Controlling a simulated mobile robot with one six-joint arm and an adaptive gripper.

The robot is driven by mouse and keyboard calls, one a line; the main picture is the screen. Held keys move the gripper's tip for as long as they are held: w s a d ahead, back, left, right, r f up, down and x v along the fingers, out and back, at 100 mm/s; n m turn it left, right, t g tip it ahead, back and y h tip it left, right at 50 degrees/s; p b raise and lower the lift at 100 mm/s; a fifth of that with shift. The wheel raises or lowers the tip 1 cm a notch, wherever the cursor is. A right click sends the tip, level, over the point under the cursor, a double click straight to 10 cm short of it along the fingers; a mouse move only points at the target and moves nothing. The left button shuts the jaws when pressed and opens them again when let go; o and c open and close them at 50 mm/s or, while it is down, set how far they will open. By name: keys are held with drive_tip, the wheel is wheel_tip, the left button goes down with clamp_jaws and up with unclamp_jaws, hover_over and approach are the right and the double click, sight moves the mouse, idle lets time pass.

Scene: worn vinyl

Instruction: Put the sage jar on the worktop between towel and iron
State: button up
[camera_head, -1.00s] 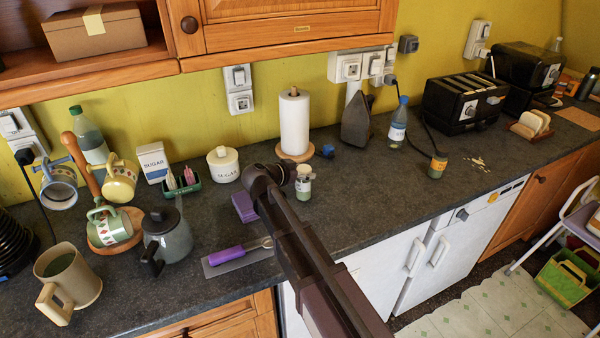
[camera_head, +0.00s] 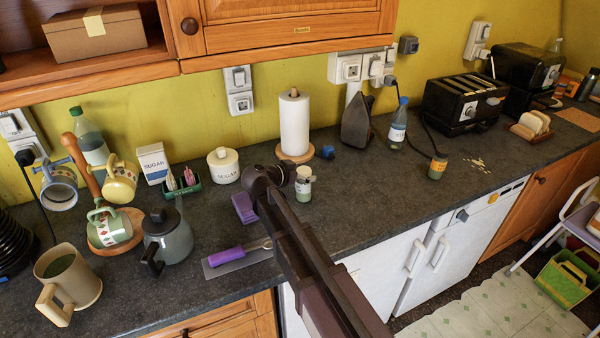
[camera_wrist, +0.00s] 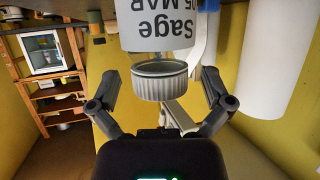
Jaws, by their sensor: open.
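The sage jar (camera_head: 304,185) stands on the dark worktop (camera_head: 345,205), in front of the paper towel roll (camera_head: 294,125) in the head view. The iron (camera_head: 357,122) stands upright near the wall, right of the towel. In the wrist view the jar's label (camera_wrist: 160,35) reads "Sage" upside down, with its grey ribbed lid toward me. My gripper (camera_wrist: 162,88) is open, its fingers apart on either side of the lid; I cannot tell whether they touch it. In the head view my arm hides most of the gripper, just left of the jar.
A small blue item (camera_head: 327,152) lies by the towel base. A bottle (camera_head: 397,128) and an orange-labelled jar (camera_head: 437,167) stand to the right. A purple sponge (camera_head: 244,208) and a sugar pot (camera_head: 223,165) are to the left.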

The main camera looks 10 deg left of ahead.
drive_tip(key=p+v, duration=0.4)
drive_tip(key=v, duration=0.8)
idle(0.5)
drive_tip(key=shift+w, duration=0.1)
drive_tip(key=d+f+n+g, duration=0.1)
drive_tip(key=d+f+g, duration=0.1)
drive_tip(key=d, duration=0.4)
drive_tip(key=d+f+n+g+y, duration=0.1)
drive_tip(key=d+f+g, duration=0.1)
drive_tip(key=d, duration=0.5)
drive_tip(key=s+d+f+g, duration=0.1)
drive_tip(key=d+f+g, duration=0.1)
drive_tip(key=d, duration=0.4)
drive_tip(key=shift+s+d+f+n+g+y, duration=0.1)
drive_tip(key=shift+d+f+n+g+y, duration=0.2)
drive_tip(key=shift+d+f+n, duration=0.15)
drive_tip(key=s+d+f+n+g+y, duration=0.2)
drive_tip(key=s+d, duration=0.3)
drive_tip(key=d, duration=0.3)
drive_tip(key=s+d+f+n+g+y, duration=0.2)
drive_tip(key=s+d+y, duration=0.2)
drive_tip(key=d, duration=0.3)
drive_tip(key=shift+s+d+f+n+y, duration=0.25)
drive_tip(key=shift+s+d+n+y, duration=0.15)
drive_tip(key=shift+s, duration=0.1)
